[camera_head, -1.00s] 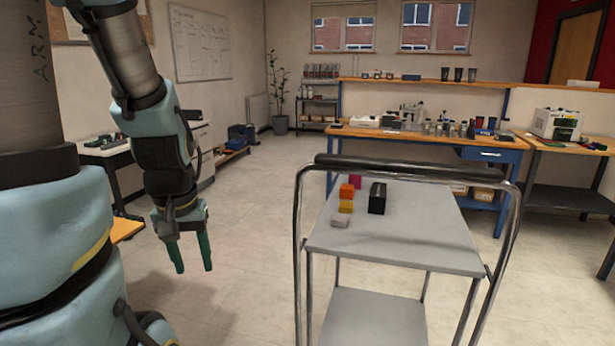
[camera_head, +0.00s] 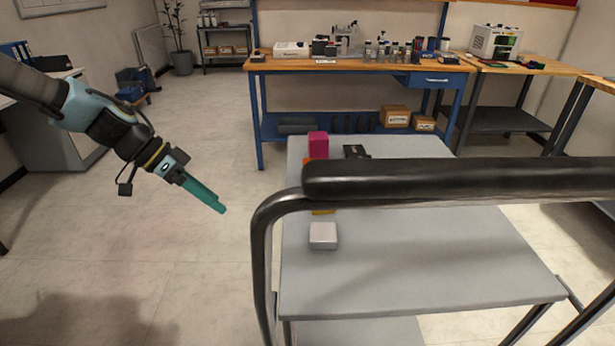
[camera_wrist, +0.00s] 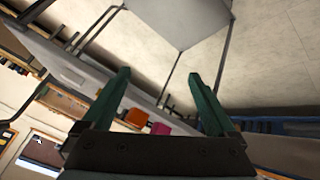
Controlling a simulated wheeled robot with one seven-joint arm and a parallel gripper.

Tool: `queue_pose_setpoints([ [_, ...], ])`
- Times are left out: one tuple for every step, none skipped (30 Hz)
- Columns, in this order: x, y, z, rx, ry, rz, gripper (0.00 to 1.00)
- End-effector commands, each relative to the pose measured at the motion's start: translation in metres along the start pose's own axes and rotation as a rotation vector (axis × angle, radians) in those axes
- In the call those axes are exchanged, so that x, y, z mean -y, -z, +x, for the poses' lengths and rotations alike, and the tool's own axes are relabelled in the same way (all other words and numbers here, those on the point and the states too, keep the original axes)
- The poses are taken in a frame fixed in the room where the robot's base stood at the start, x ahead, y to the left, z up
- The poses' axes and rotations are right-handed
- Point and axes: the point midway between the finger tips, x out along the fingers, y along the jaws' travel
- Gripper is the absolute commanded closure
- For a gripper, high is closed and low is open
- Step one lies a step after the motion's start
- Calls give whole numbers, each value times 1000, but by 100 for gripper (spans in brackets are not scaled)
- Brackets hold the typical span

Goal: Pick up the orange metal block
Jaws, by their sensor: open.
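The orange metal block (camera_wrist: 137,117) shows in the wrist view between my fingers, some way beyond them, beside a magenta block (camera_wrist: 160,129). In the head view only a sliver of the orange block (camera_head: 308,159) shows; the cart's black handle hides most of it. A yellow block (camera_head: 323,212) peeks out below the handle, and a light grey block (camera_head: 323,235) lies nearer on the cart top. My gripper (camera_head: 221,208) is left of the cart, pointing down and right. It also shows in the wrist view (camera_wrist: 159,73), open and empty.
The cart's thick black handle (camera_head: 450,180) crosses in front of the blocks. A black box (camera_head: 355,151) lies behind it on the grey cart top (camera_head: 400,265). A blue workbench (camera_head: 360,65) stands behind. The floor left of the cart is clear.

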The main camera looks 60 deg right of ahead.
Motion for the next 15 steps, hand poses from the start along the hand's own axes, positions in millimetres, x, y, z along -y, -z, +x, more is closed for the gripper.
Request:
queue_pose_setpoints([
  [-1,24,15,-65,-46,90,7],
  [-3,38,19,-102,-65,143,7],
  [-5,56,24,-152,-88,212,7],
  [-7,68,26,-188,-103,261,7],
  [-9,80,28,-224,-115,305,7],
  [-11,95,29,-270,-127,358,7],
  [-12,105,29,-302,-134,394,7],
  [-13,114,28,-332,-139,427,7],
  [-15,124,28,-366,-144,464,7],
  [-16,130,27,-389,-146,488,7],
  [-16,135,26,-409,-148,508,7],
  [-17,141,24,-430,-149,530,7],
  [-18,145,24,-442,-150,544,7],
  [-18,148,24,-453,-150,553,7],
  [-19,151,25,-462,-151,563,7],
])
